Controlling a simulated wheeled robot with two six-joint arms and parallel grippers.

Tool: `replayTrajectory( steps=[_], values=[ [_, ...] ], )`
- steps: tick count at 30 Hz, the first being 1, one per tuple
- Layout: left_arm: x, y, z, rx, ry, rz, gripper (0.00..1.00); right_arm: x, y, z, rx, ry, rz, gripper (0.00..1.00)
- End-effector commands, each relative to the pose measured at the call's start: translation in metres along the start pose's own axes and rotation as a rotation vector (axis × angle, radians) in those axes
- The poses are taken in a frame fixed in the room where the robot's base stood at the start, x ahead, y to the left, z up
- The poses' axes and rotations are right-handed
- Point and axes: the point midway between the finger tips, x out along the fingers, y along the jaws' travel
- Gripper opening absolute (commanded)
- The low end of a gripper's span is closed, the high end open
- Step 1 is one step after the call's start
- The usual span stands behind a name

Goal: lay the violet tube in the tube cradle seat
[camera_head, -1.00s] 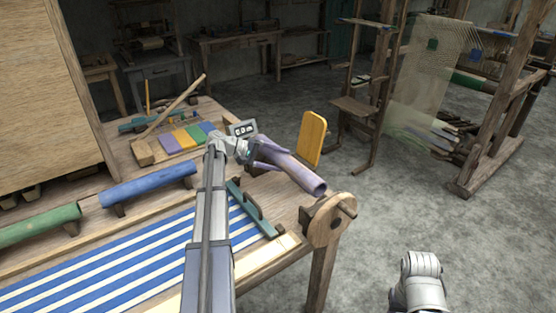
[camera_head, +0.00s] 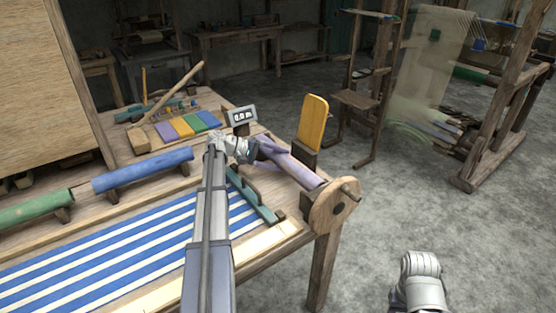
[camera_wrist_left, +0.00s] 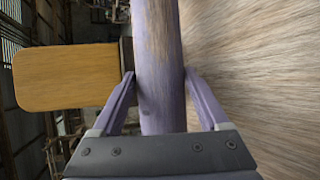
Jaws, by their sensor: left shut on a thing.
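My left gripper (camera_head: 270,152) is shut on the violet tube (camera_head: 294,168) at the right edge of the workbench. The tube lies slantwise, its near end close to the wooden disc (camera_head: 334,203) with a peg. In the left wrist view the violet tube (camera_wrist_left: 158,45) runs between the two fingers (camera_wrist_left: 158,85). Whether the tube touches anything beneath it is hidden. A seat for it cannot be made out clearly. The blue tube (camera_head: 143,170) and green tube (camera_head: 35,203) rest on wooden supports at the left.
A yellow upright panel (camera_head: 313,122) stands just behind the tube; it is at the left in the wrist view (camera_wrist_left: 65,77). A small display (camera_head: 242,115) and a teal bar (camera_head: 256,196) are near my arm. Striped cloth (camera_head: 120,245) covers the front.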

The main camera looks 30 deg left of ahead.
Motion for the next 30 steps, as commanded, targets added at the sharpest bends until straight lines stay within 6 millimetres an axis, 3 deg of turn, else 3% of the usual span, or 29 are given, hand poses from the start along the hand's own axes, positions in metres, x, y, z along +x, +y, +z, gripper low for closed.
replayTrajectory(
  steps=[1,2,6,16,30],
  values=[
    [0.0,0.001,0.0,0.0,0.0,0.002,0.0,0.0,0.0,0.0,0.0,0.0,0.0,0.5],
    [0.0,0.001,0.0,0.0,0.0,0.002,0.81,0.0,0.0,0.0,0.0,0.0,0.0,0.5],
    [0.0,0.001,0.0,0.0,0.0,0.001,0.97,0.0,0.0,0.0,0.0,0.0,0.0,0.5],
    [-0.005,0.001,0.0,0.0,0.001,0.0,1.0,-0.003,0.0,0.0,0.0,0.0,0.0,0.5],
    [-0.071,0.002,0.0,0.0,0.0,0.001,1.0,-0.027,0.003,0.002,0.0,0.0,0.0,0.5]
  ],
)
